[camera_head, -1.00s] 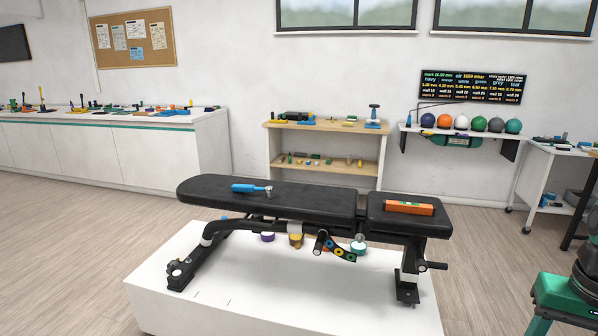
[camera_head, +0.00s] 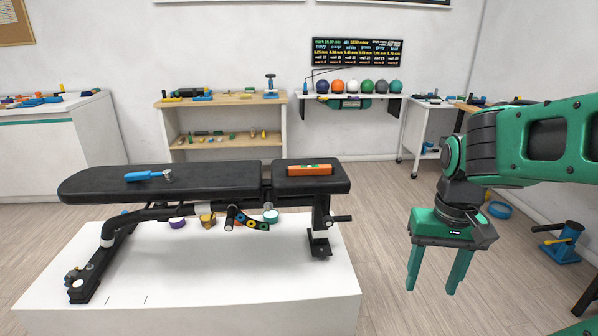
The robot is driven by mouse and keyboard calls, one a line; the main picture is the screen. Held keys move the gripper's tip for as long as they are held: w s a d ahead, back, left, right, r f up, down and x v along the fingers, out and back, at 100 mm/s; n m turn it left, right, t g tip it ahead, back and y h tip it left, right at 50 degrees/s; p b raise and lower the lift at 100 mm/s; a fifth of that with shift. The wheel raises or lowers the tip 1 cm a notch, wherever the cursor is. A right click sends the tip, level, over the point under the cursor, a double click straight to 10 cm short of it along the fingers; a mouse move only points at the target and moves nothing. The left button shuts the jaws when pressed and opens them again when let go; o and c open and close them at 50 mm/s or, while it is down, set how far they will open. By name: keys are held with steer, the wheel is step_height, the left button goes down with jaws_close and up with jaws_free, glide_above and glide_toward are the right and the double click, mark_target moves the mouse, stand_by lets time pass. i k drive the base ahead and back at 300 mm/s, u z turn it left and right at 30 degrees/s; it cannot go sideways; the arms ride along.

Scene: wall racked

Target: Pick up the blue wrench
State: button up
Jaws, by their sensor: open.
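The blue wrench (camera_head: 146,176) lies on the left part of the black padded bench (camera_head: 215,180). Its blue handle points left and its metallic head is at the right end. My gripper (camera_head: 437,283) hangs with its green fingers pointing down, open and empty. It is to the right of the bench and well apart from the wrench.
An orange level (camera_head: 310,170) lies on the bench's right pad. The bench stands on a white platform (camera_head: 250,285). Behind are a wooden shelf (camera_head: 220,100) and a wall shelf with several coloured balls (camera_head: 352,87).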

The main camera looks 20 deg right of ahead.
mark_target(167, 174)
steer(key=z, duration=0.05)
steer(key=i, duration=0.25)
steer(key=k, duration=1.05)
steer(key=u, duration=1.05)
steer(key=i, duration=1.1)
steer(key=u, duration=0.45)
steer(key=i, duration=1.3)
steer(key=z, duration=0.35)
